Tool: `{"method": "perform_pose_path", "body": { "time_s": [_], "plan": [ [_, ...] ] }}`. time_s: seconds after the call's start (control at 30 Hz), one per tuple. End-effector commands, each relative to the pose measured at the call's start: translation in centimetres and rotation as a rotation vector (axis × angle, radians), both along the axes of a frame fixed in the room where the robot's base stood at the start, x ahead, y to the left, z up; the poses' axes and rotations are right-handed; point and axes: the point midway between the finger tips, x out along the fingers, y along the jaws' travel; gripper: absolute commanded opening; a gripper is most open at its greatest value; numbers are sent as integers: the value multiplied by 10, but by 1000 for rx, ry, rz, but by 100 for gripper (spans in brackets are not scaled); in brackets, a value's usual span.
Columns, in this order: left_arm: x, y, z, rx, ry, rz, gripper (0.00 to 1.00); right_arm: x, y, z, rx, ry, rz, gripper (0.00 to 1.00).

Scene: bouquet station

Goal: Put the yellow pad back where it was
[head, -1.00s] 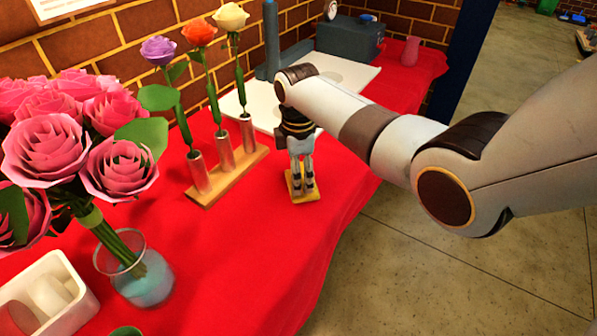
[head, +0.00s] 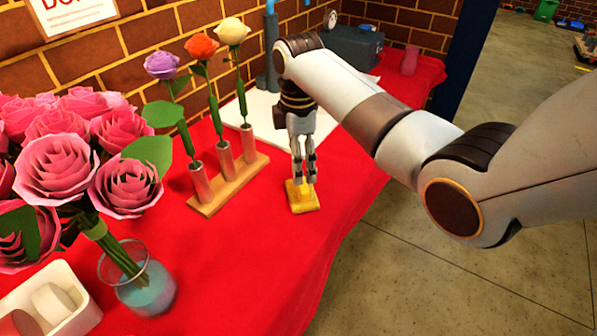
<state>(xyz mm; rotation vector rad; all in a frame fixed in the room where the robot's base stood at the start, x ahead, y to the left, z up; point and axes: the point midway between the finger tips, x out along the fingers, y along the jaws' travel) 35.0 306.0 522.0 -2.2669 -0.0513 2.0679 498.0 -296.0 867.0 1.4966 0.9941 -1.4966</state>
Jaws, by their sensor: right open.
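The yellow pad (head: 303,206) lies flat on the red cloth, to the right of the wooden flower stand. A raised yellow part shows on its top. My right gripper (head: 304,179) points straight down over the pad, its fingers open and just above or beside the raised part. I cannot tell whether a fingertip still touches it. My left gripper is out of view.
The wooden stand (head: 228,185) holds purple, orange and cream roses in metal tubes. A glass vase (head: 139,283) of pink roses and a white box (head: 83,315) stand at the front left. A white board (head: 258,117) lies behind. Red cloth is clear in front of the pad.

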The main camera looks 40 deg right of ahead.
Motion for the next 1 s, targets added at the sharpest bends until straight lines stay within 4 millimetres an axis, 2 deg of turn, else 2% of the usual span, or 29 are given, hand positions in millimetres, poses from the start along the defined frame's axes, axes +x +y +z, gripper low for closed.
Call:
{"method": "perform_pose_path", "body": {
  "time_s": [0.1, 0.3, 0.87, 0.97, 1.0],
  "plan": [
    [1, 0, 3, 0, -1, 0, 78, 1, 0, 24, -1, -3, 0, 90],
    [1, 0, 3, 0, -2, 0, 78, 0, 0, 42, -1, 0, -1, 90],
    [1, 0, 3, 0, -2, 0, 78, 0, 0, 44, 0, 0, -2, 90],
    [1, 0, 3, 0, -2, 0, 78, -10, 1, 38, -6, -7, -37, 90],
    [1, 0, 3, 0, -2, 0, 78, -19, 1, 33, -10, -15, -70, 90]
  ]
}}
